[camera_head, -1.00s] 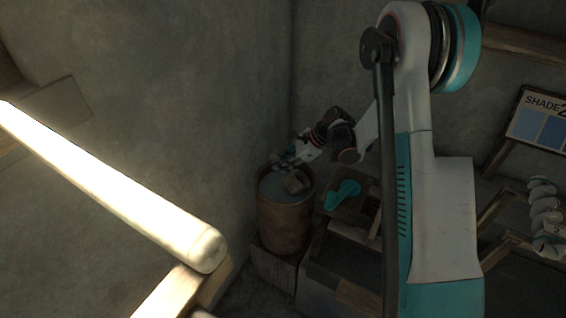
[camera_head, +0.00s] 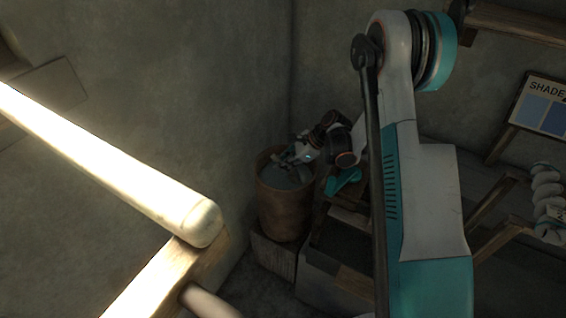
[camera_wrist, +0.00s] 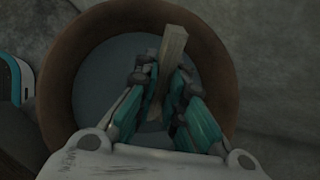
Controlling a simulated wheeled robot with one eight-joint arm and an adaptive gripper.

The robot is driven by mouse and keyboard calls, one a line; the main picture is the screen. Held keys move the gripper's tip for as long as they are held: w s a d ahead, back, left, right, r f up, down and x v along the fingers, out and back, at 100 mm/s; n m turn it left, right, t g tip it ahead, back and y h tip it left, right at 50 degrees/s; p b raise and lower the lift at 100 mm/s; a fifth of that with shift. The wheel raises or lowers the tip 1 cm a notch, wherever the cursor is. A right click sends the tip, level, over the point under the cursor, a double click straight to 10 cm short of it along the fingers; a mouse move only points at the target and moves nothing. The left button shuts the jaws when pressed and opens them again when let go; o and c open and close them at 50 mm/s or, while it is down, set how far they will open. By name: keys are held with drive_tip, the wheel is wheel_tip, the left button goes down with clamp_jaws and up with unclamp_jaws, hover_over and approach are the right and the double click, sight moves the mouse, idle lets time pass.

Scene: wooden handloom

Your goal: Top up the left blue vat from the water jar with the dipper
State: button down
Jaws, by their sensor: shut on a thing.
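The brown round water jar (camera_head: 283,212) stands in the back corner, with grey-blue water inside. Its rim (camera_wrist: 62,85) and the water (camera_wrist: 100,75) fill much of the wrist view. My gripper (camera_head: 288,160) is over the jar's mouth. In the wrist view my gripper (camera_wrist: 160,78) is shut on a pale wooden piece, apparently the dipper's handle (camera_wrist: 173,45). The dipper's cup is not clearly seen; the fingers hide the lower part. I cannot tell whether it touches the water. No blue vat can be made out.
A teal object (camera_head: 343,182) lies on a low wooden stand right of the jar. A bright pale beam (camera_head: 120,160) crosses the left foreground. A shade chart (camera_head: 545,105) and white coiled yarn (camera_head: 548,195) are at the right. Walls stand close behind the jar.

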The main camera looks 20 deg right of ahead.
idle(0.4)
wheel_tip(320, 180, up, 17)
drive_tip(key=p, duration=0.9)
idle(0.6)
